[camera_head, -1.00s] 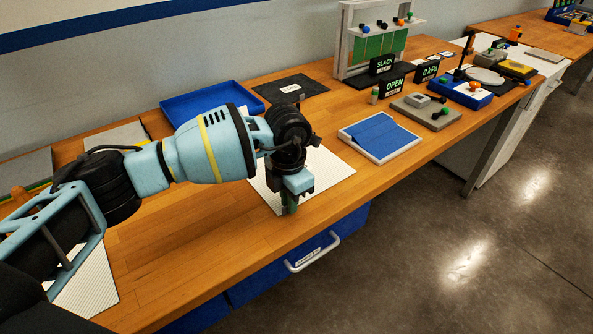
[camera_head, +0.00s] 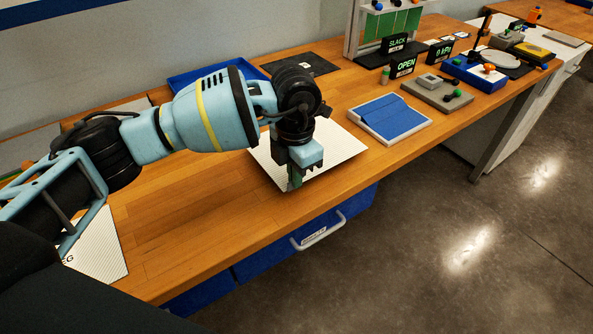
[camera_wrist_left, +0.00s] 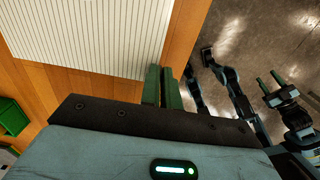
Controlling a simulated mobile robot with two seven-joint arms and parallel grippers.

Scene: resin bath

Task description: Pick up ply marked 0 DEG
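A white ribbed ply (camera_head: 338,145) lies flat on the bench under my left gripper; it also shows in the left wrist view (camera_wrist_left: 90,30). No marking on it can be read. A second white ply (camera_head: 105,250) lies at the lower left, partly behind my arm; only the letters "EG" show, so its number is hidden. My left gripper (camera_head: 295,182) points down at the first ply's front edge, near the bench front. Its green fingers (camera_wrist_left: 161,82) are nearly together beside the ply's corner, with no ply visible between them. My right gripper (camera_wrist_left: 272,84) is open and empty over the floor.
A blue tray (camera_head: 205,78) and a dark mat (camera_head: 298,64) lie behind. A white-framed blue pad (camera_head: 390,118) is to the right. Signs reading SLACK (camera_head: 396,44) and OPEN (camera_head: 405,65) stand further back. Bare bench (camera_head: 190,200) lies left of the gripper.

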